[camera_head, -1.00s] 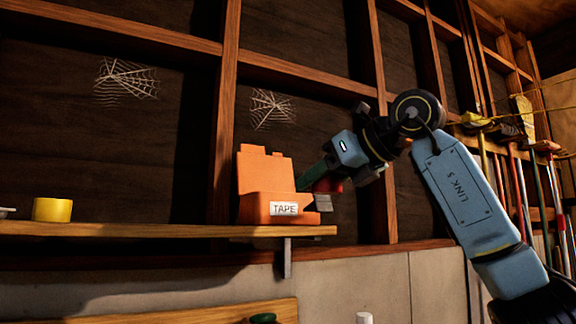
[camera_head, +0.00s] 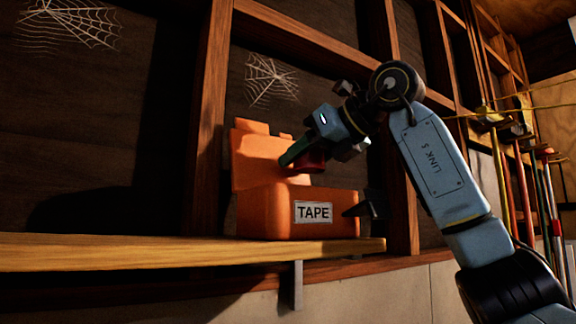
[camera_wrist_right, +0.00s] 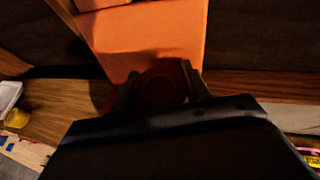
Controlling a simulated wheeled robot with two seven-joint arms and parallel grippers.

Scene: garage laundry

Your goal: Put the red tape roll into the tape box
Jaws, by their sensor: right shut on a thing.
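The orange tape box (camera_head: 262,213) with a "TAPE" label stands on the wooden shelf, its lid (camera_head: 255,160) raised at the back. The lid also fills the top of the right wrist view (camera_wrist_right: 150,35). My right gripper (camera_head: 298,158) is shut on the red tape roll (camera_head: 314,163) and holds it above the box, in front of the lid. In the right wrist view the roll (camera_wrist_right: 162,88) sits between the two dark fingers (camera_wrist_right: 160,92). The inside of the box is hidden. My left gripper is not in view.
The wooden shelf (camera_head: 110,252) is clear left of the box in the head view. A dark wedge-shaped piece (camera_head: 366,206) is at the box's right end. A yellow roll (camera_wrist_right: 17,117) shows at the left of the wrist view. Wall studs (camera_head: 208,130) stand behind.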

